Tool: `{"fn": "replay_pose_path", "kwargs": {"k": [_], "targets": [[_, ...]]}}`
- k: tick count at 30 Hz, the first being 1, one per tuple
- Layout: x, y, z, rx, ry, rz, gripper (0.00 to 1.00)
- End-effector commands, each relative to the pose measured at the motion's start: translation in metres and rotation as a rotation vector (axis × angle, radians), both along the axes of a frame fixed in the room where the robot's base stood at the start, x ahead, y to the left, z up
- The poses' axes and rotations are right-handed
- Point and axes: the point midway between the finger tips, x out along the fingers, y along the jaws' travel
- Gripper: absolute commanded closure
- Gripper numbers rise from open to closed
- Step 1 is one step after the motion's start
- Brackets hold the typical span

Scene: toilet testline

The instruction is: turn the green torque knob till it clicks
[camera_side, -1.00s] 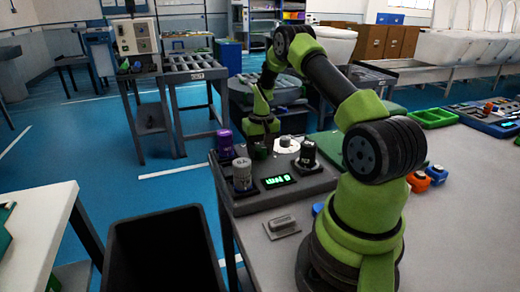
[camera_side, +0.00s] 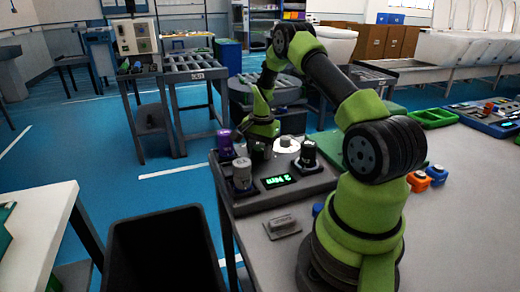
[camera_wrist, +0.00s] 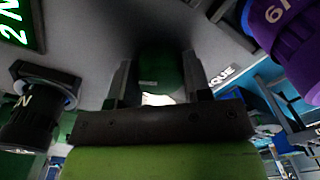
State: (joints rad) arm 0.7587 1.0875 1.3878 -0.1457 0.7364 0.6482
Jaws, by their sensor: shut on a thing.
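The green torque knob (camera_wrist: 158,75) shows in the wrist view between the two dark fingers of my gripper (camera_wrist: 160,88). The fingers lie against its sides, and my gripper is shut on it. Lettering ending in "QUE" is on the panel beside it. In the side view my gripper (camera_side: 258,147) is down at the knob panel (camera_side: 240,205), and it mostly hides the green knob. A lit green display (camera_side: 278,181) on the panel seems to show a 2 and other characters. It also shows in the wrist view (camera_wrist: 20,25), partly cut off, reading "2 N".
A purple knob (camera_side: 224,143), a grey knob (camera_side: 242,174) and a black knob (camera_side: 307,154) stand close around my gripper. A white disc (camera_side: 286,144) sits between. A grey block (camera_side: 283,224) lies in front of the panel. A black bin (camera_side: 160,250) stands left below.

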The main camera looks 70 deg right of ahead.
Motion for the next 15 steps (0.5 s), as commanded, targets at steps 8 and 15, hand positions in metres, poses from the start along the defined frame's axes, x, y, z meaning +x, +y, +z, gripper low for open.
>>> {"fn": "replay_pose_path", "kwargs": {"k": [8, 15], "targets": [[-0.0002, 0.0018, -0.0002, 0.005, 0.004, -0.094, 0.79], [-0.0002, 0.0019, -0.0003, 0.006, 0.004, -0.115, 0.79]]}}
